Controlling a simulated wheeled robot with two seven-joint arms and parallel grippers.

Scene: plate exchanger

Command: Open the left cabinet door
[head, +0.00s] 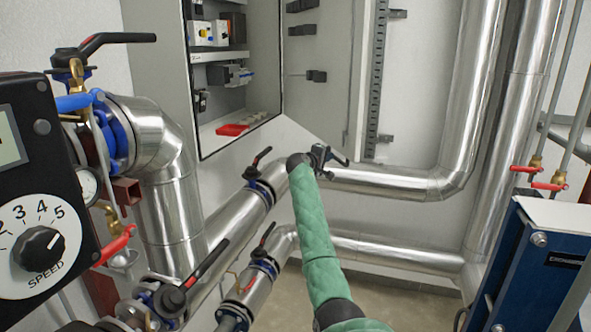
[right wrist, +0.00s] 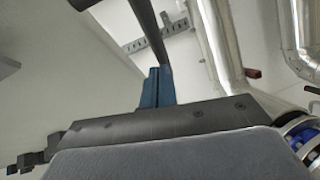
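The grey wall cabinet (head: 160,60) is at the upper left of the head view, and its front opening shows the inside. A pale grey door panel (head: 330,100) stands swung out to the right of the opening, with several small black fittings on its face. My right arm in a green sleeve reaches up from the bottom. My right gripper (head: 326,158) is just below the lower part of this panel; I cannot tell if they touch. The right wrist view shows dark and blue gripper parts (right wrist: 155,85), but not clearly whether it is open. My left gripper is out of view.
Inside the cabinet are electrical devices (head: 210,32) and a red item (head: 232,129). Silver pipes (head: 390,180) with valves run below and right. A speed-dial box (head: 40,200) is at left, a blue unit (head: 535,265) at lower right.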

